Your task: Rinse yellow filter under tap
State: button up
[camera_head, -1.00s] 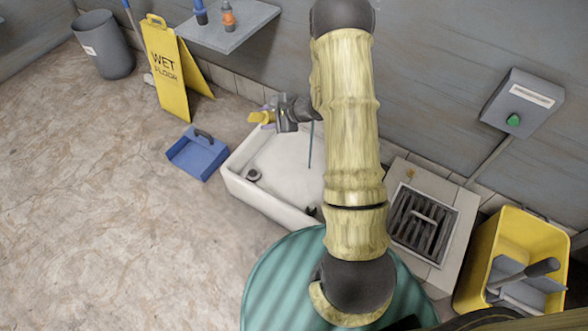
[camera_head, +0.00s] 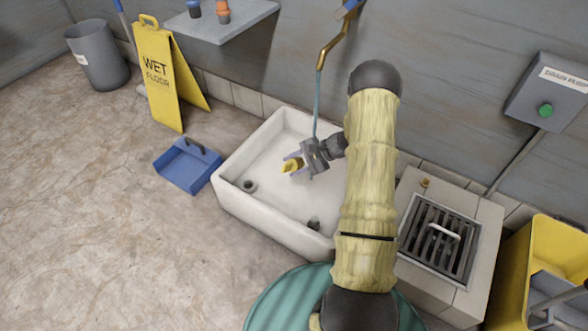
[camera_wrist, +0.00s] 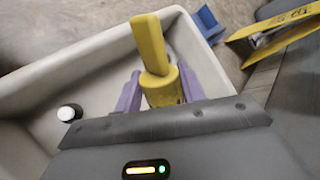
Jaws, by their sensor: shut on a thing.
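My gripper (camera_head: 295,162) is shut on the yellow filter (camera_head: 290,167), inside the outline of the white sink (camera_head: 240,209). In the wrist view the filter (camera_wrist: 150,45) sticks out between the two purple fingers of my gripper (camera_wrist: 160,80). A brass tap (camera_head: 324,50) with a blue handle comes from the wall above. A thin blue water stream (camera_head: 316,105) runs down from its spout to the gripper's body, just right of the filter. I cannot tell whether water touches the filter.
A drain (camera_head: 249,186) shows in the sink, and a dark round thing (camera_head: 313,224) lies near its front edge. A blue dustpan (camera_head: 187,165) and a wet floor sign (camera_head: 163,75) stand left. A floor grate (camera_head: 440,240) and yellow bucket (camera_head: 512,275) are right.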

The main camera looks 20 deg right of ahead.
jog(key=shift+a+r, duration=0.15)
jog(key=s+a+r+p, duration=0.2)
jog(key=s+a+r, duration=0.4)
jog(key=a, duration=0.3)
jog(key=shift+s+a, duration=0.25)
jog(key=shift+s, duration=0.25)
dwell(0.4)
jog(key=w+r+m+t+h+p, duration=0.3)
jog(key=r+m+p, duration=0.2)
jog(key=r+p, duration=0.4)
jog(key=w+r+m+t+h+p, duration=0.35)
jog(key=r+m+p, duration=0.2)
jog(key=r, duration=0.55)
jog(key=s+r+n+g+y+p, duration=0.2)
jog(key=s+r+n+p, duration=0.2)
jog(key=r+p, duration=0.9)
jog(key=s+r+n+g+y+p, duration=0.2)
jog(key=r+p, duration=1.2)
jog(key=p, duration=1)
jog(key=shift+s+n+g+y+p, duration=0.35)
jog(key=shift+s+n+y, duration=0.4)
jog(key=shift+s+n, duration=0.35)
jog(key=shift+w, duration=0.15)
